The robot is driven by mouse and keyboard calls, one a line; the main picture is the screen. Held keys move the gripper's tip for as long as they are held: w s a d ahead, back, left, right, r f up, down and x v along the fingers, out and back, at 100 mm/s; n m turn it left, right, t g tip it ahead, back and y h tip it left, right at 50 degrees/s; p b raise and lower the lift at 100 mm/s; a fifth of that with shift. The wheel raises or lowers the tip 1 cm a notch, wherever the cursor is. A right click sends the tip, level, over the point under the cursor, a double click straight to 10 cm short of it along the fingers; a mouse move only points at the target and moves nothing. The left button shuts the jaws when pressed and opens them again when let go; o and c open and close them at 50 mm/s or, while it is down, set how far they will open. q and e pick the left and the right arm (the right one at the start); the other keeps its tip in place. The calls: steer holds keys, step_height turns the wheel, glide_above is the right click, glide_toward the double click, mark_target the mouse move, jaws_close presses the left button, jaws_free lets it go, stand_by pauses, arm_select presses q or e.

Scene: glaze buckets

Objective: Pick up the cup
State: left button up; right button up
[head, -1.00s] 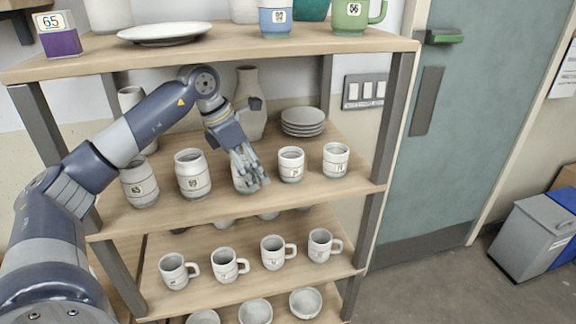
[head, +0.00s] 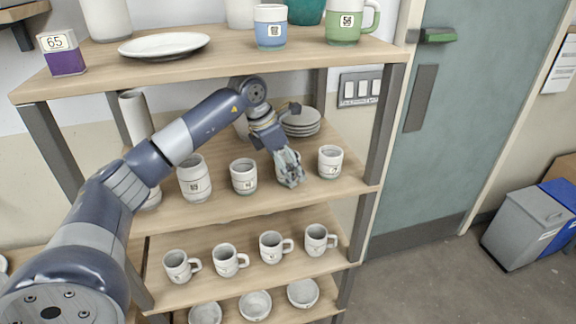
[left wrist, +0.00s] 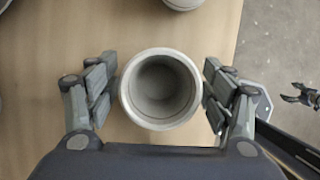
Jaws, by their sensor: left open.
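The cup (left wrist: 162,117) is a round, pale grey, open-topped vessel, seen from above in the left wrist view. It is empty and stands upright on the wooden middle shelf (head: 225,205). My left gripper (head: 291,178) is open around it, one finger on each side. The fingers are close to its wall; I cannot tell whether they touch. In the head view the gripper hides most of this cup, second from the right in its row. My right gripper (left wrist: 297,95) shows small and spread open at the right of the left wrist view.
Beside it stand a cup (head: 243,177) to the left and another cup (head: 330,162) to the right. Stacked plates (head: 301,121) are behind. Handled mugs (head: 272,248) line the shelf below. The upper shelf (head: 215,72) is overhead, with a shelf post (head: 386,125) at right.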

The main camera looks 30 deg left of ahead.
arm_select(q)
steer(key=shift+a, duration=0.1)
steer(key=c, duration=1.3)
